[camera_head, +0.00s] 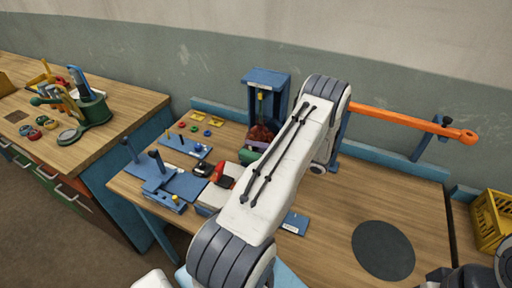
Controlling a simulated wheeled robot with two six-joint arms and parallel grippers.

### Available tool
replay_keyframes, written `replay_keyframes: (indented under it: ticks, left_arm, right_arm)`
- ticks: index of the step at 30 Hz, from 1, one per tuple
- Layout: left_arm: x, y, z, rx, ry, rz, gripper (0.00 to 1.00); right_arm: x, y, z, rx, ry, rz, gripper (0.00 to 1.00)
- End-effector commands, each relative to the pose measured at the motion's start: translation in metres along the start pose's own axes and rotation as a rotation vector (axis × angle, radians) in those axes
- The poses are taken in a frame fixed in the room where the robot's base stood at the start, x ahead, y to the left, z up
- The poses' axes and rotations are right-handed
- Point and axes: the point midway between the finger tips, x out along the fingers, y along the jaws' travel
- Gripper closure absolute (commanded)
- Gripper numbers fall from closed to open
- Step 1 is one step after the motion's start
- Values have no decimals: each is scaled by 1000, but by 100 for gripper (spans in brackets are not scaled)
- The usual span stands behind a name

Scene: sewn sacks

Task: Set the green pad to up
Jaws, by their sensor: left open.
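A small green piece (248,157), which looks like the green pad, is at the middle of the wooden table beside a purple piece (257,146). My white left arm rises in front of it and hides part of that area. Whether the pad is up or down cannot be told. My left gripper (212,173) seems to be the dark and red parts left of the arm, open, apart from the green piece; its fingers are hard to make out. No right gripper can be made out.
A blue stand (266,92) rises at the table's back. Blue fixtures (180,182) with dark posts fill the left side. An orange bar (410,121) crosses at the right. A dark round mat (383,250) lies on clear wood. A yellow crate (492,220) stands far right.

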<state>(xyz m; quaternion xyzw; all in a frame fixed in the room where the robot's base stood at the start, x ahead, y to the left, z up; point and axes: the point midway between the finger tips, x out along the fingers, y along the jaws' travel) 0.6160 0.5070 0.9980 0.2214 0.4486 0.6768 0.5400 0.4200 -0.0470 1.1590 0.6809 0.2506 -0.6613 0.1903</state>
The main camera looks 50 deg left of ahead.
Motion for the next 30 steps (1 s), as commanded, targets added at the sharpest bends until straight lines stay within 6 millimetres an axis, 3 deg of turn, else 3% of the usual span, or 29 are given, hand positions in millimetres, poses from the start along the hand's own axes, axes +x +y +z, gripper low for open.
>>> replay_keyframes:
  ticks: [15, 21, 30]
  left_arm:
    - [-88, -2, 0, -3, -4, -3, 35]
    - [-102, -1, 0, 0, -1, -1, 35]
    - [-102, 0, 0, 0, -1, -1, 35]
  right_arm:
    - [32, 2, 2, -2, 0, 0, 50]
    - [34, 2, 2, -2, 0, 0, 50]
    - [34, 2, 2, -2, 0, 0, 50]
